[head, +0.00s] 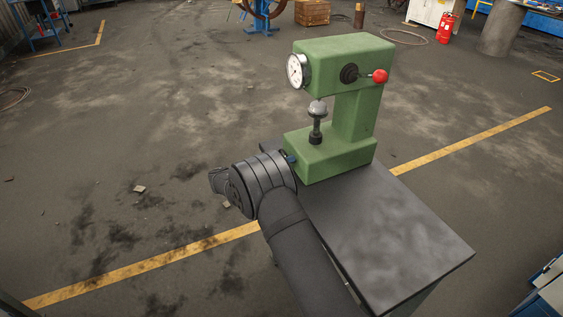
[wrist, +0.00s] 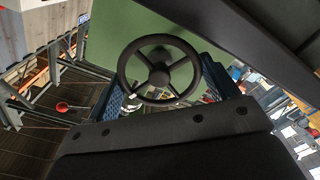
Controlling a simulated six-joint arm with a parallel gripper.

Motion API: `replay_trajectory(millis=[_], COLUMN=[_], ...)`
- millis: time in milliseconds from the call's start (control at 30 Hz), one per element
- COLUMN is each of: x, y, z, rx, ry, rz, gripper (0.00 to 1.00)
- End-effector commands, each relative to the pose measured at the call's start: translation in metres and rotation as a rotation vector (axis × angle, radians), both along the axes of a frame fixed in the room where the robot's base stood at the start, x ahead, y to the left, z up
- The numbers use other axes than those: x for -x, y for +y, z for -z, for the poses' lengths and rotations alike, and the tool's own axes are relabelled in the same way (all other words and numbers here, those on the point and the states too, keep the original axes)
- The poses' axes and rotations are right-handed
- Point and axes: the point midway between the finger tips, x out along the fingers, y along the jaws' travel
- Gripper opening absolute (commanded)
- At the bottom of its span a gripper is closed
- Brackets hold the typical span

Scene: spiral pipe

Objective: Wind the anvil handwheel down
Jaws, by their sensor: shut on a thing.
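The green tester (head: 345,50) stands on a dark table. Its anvil (head: 317,108), a light rounded top on a dark spindle, is upright above the tester's foot, with a gap below the head. My gripper (wrist: 163,86) is shut on the handwheel, with one blue finger at each side of the rim. In the head view my arm hides the handwheel and most of my gripper; only a bit of blue finger (head: 290,158) shows beside the tester's foot.
The tester carries a dial gauge (head: 298,71), a dark knob (head: 349,74) and a red ball lever (head: 380,76). The table top (head: 400,235) is bare at the front right. A red extinguisher (head: 446,27) and a wooden crate (head: 312,12) are far off.

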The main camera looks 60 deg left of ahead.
Motion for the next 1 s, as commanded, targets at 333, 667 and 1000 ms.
replay_trajectory(millis=[333,667,1000], x=[0.0008,0.0007,0.0002], y=[0.0005,0.0005,0.0001], z=[-0.0002,-0.0002,0.0], rx=[0.021,0.02,0.02], ry=[0.0,0.0,0.001], rz=[-0.001,-0.001,-0.001], gripper=[0.57,1.0,1.0])
